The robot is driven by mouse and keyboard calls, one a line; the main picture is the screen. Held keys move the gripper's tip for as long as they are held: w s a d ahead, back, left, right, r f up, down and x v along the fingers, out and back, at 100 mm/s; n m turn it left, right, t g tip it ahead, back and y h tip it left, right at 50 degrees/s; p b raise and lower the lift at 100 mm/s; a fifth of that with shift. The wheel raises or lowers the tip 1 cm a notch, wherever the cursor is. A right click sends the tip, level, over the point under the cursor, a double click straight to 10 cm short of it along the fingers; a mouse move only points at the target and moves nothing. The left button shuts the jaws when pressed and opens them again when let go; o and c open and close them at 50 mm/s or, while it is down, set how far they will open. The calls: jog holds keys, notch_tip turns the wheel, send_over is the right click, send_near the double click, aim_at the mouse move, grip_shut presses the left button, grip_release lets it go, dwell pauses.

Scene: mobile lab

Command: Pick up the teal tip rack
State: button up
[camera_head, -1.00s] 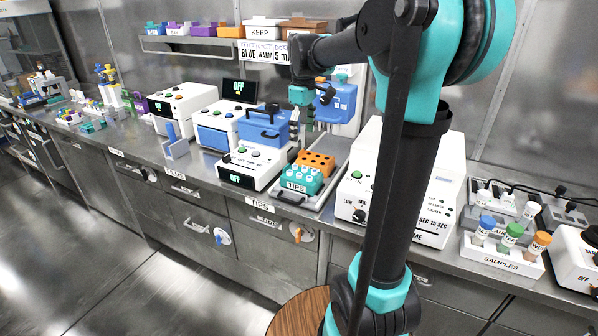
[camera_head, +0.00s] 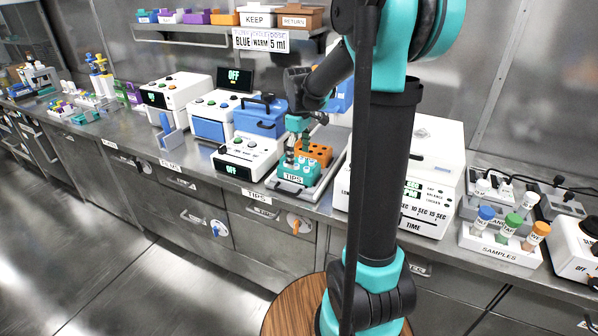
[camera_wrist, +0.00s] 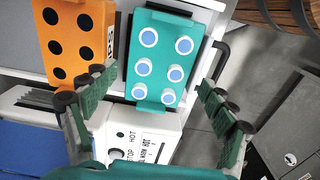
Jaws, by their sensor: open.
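In the wrist view the teal tip rack (camera_wrist: 161,57) shows several white-rimmed blue tips and lies just beyond the fingertips. My gripper (camera_head: 297,153) is over the teal rack in the head view. In the wrist view my gripper (camera_wrist: 150,88) is open, with green fingers spread to either side of the rack's near end. Nothing is held. The head view does not clearly show any contact.
The orange rack (camera_wrist: 78,40) stands close beside the teal rack, near the left finger. A white device with a heat dial (camera_wrist: 145,135) is beside the tray. A blue box with a handle (camera_head: 259,117) and a large white machine (camera_head: 432,180) flank the tray (camera_head: 322,186).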

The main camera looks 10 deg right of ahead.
aim_at(299, 165)
notch_tip(299, 165, down, 5)
jog(key=shift+d, duration=0.1)
dwell(0.3)
jog(key=c, duration=1)
